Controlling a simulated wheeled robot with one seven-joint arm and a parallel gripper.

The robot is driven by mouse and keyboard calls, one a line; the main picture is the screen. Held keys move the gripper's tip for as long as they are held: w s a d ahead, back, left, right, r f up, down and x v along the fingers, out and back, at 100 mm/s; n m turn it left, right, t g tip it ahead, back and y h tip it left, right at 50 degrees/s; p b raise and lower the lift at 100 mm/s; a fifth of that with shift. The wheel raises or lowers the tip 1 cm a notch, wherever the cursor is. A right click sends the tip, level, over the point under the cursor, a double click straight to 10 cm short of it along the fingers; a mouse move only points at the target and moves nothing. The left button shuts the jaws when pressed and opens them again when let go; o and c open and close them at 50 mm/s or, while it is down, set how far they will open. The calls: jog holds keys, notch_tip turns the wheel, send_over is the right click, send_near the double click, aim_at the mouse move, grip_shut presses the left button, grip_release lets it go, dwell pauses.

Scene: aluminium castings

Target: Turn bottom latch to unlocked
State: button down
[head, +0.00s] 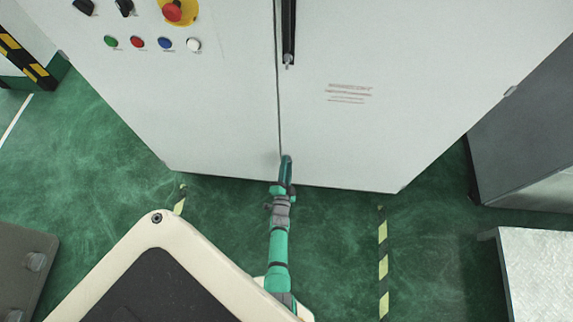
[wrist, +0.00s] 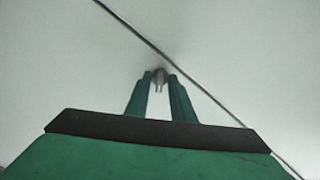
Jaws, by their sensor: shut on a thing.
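The bottom latch (wrist: 159,75) is a small grey metal piece on the pale cabinet door, beside the dark door seam. In the wrist view my gripper (wrist: 160,82) has its two green fingers on either side of it, shut on it. In the head view my gripper (head: 286,160) is at the cabinet's lower front, by the seam, and hides the latch. The way the latch is turned cannot be made out.
The white cabinet (head: 230,110) has a dark vertical handle (head: 288,30) above. Coloured buttons (head: 137,42) and a red emergency stop (head: 172,11) are at upper left. A grey metal block (head: 525,140) stands at right. Green floor with striped tape (head: 382,260) lies in front.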

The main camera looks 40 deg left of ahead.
jog(key=n, duration=1.1)
dwell(0.3)
jog(key=shift+n, duration=0.4)
jog(key=c, duration=1.9)
grip_release()
jog(key=shift+o, duration=0.2)
jog(key=shift+s, duration=0.1)
